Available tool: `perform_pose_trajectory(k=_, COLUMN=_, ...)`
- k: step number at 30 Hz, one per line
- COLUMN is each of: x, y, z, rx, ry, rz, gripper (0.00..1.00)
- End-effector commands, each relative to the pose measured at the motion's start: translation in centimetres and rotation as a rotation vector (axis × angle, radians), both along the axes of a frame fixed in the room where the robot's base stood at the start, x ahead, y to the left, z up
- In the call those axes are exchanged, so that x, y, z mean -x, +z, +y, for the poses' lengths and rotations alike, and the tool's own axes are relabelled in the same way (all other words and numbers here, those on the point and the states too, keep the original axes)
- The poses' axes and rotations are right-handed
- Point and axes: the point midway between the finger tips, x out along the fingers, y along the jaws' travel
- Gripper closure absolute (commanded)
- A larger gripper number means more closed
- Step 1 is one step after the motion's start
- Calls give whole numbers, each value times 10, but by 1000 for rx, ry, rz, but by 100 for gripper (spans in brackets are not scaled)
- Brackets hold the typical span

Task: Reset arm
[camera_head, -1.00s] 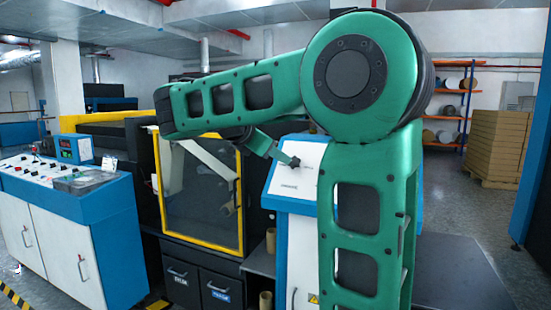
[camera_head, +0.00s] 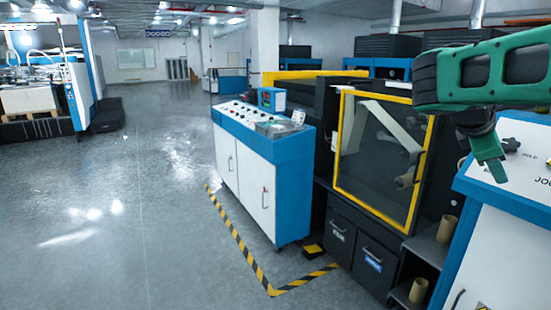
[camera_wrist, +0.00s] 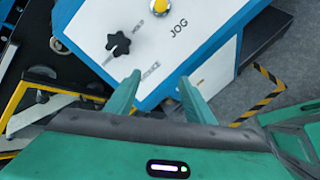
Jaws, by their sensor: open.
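My gripper (camera_wrist: 158,95) is open and empty in the wrist view, its two green fingers apart in front of a white and blue control panel (camera_wrist: 205,25). The panel carries a black star-shaped knob (camera_wrist: 118,43) and a yellow button (camera_wrist: 158,7), with the word JOG beside them. In the head view my green arm reaches in from the right edge, and a green fingertip of my gripper (camera_head: 492,160) hangs by the panel's left edge. I cannot tell from these views whether it touches the panel. The black knob (camera_head: 511,145) is partly visible there.
A yellow-framed machine door (camera_head: 385,160) stands left of the panel. A blue and white console (camera_head: 262,170) stands further left. Cardboard tubes (camera_head: 447,229) sit on a low shelf under the arm. Yellow-black tape (camera_head: 240,245) marks the floor, and open floor (camera_head: 140,220) lies to the left.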

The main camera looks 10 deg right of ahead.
Motion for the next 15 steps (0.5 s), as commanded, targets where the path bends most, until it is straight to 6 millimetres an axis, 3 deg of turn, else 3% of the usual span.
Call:
perform_pose_trajectory(k=8, x=58, y=-81, z=16, rx=-350, ry=-338, rz=-256, gripper=51)
perform_pose_trajectory(k=15, x=118, y=-141, z=56, rx=-605, ry=-713, rz=-397, gripper=51)
